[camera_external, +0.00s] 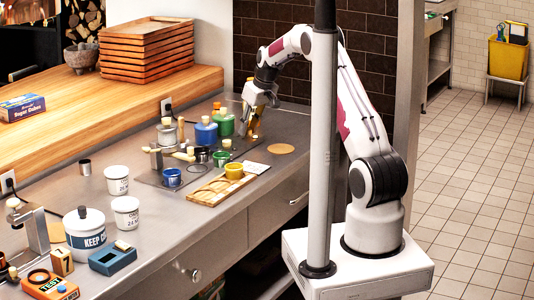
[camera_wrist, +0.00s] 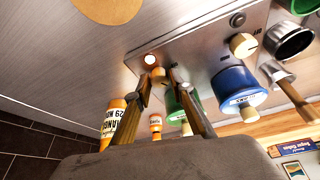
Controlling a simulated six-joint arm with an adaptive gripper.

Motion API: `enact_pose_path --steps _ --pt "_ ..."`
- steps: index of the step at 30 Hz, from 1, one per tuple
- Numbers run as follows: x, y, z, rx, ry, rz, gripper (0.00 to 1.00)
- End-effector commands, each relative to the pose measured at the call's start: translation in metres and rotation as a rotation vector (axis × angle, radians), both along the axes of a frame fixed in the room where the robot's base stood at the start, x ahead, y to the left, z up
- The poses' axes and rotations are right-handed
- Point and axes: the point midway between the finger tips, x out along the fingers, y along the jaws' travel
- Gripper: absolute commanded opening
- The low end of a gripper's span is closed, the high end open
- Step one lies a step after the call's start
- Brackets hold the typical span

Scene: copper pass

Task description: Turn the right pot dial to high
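A steel control panel (camera_wrist: 200,45) with pale wooden dials shows in the wrist view. One dial (camera_wrist: 157,74), below a glowing lamp (camera_wrist: 150,59), shows between my fingertips. Another dial (camera_wrist: 243,45) is farther right, clear of my fingers. The green pot (camera_wrist: 180,106) is partly hidden behind my right finger; the blue pot (camera_wrist: 236,86) is beside it. In the external view the blue pot (camera_external: 206,133) and green pot (camera_external: 224,126) stand at the back of the counter. My gripper (camera_wrist: 161,74) points at the panel, its fingertips apart; I cannot tell whether they touch the dial.
An orange-yellow bottle (camera_wrist: 114,120) stands just left of my fingers and a smaller one (camera_wrist: 155,124) between them. A steel pan (camera_wrist: 290,43) is at the right.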

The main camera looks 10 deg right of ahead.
Motion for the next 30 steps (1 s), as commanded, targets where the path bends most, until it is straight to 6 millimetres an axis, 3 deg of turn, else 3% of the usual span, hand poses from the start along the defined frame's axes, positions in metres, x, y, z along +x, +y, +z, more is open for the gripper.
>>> enact_pose_path --steps 2,17,30 --pt "-0.0001 -0.0001 0.0001 0.0 0.0 0.0 0.0" --pt "-0.0007 0.0001 -0.0002 -0.001 0.002 -0.03 0.0" --pt "-0.0014 0.0015 -0.0008 -0.001 0.003 -0.194 0.0"
